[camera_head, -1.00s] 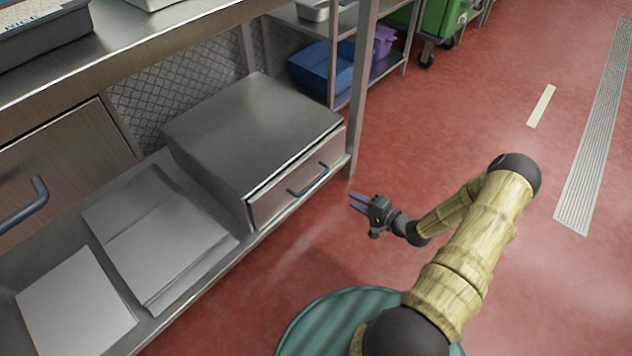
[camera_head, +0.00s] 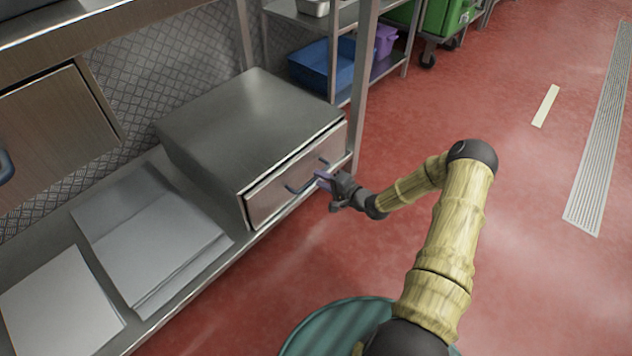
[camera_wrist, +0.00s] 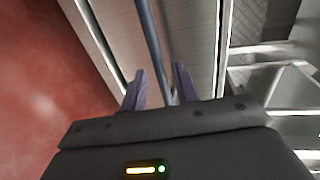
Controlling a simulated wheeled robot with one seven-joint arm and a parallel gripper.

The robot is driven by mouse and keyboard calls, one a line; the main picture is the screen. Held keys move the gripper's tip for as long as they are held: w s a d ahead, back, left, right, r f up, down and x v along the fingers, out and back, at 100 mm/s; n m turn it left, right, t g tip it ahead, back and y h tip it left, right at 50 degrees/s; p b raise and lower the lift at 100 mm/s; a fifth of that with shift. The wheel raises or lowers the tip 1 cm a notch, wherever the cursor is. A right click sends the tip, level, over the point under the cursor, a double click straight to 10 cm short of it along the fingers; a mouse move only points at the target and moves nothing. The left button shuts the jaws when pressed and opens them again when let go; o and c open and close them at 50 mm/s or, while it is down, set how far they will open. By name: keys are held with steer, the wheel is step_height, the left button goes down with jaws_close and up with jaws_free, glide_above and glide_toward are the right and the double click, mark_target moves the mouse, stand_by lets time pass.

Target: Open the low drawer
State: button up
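The low drawer (camera_head: 270,202) is the front of a grey metal box (camera_head: 245,125) on the lower shelf, and it looks shut. Its blue-grey bar handle (camera_head: 296,189) is partly hidden by my gripper. My gripper (camera_head: 323,178) is at the right part of the handle, in front of the drawer. In the wrist view, the two purple fingers of my gripper (camera_wrist: 160,70) are apart, and the handle bar (camera_wrist: 151,40) runs between them. Neither finger clearly presses on the bar. The drawer front (camera_wrist: 190,45) lies beyond the fingers.
The box stands on a metal lower shelf (camera_head: 215,255) with flat grey sheets (camera_head: 150,235) to its left. A table leg (camera_head: 361,90) rises just right of the drawer. The red floor (camera_head: 540,270) in front and right is clear.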

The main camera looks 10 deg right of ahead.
steer(key=shift+b+x, duration=0.4)
steer(key=shift+x, duration=1)
jaws_close()
steer(key=shift+s, duration=0.1)
